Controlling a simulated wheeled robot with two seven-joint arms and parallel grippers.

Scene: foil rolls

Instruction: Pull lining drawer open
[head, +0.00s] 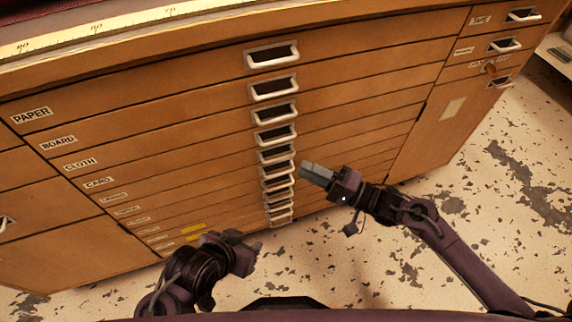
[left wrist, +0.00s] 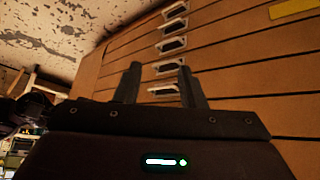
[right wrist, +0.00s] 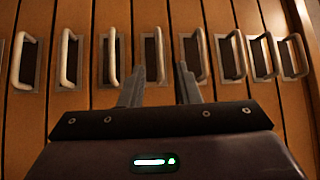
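The wooden cabinet has a stack of wide shallow drawers, all shut. Labels PAPER, BOARD, CLOTH and CARD are readable; the label below CARD (head: 115,196) is too small to read surely, so I cannot confirm which is the lining drawer. The fifth drawer's pale metal handle (head: 277,153) is in the central column. My right gripper (head: 308,173) is just right of the lower handles, apart from them. In the right wrist view its fingers (right wrist: 158,84) are apart and empty, with handles beyond. My left gripper (head: 257,247) is low in front; its fingers (left wrist: 162,84) are apart and empty.
A ruler strip (head: 130,29) runs along the cabinet top edge. Small drawers and a door (head: 435,130) are at the right. The speckled floor (head: 340,260) in front is clear.

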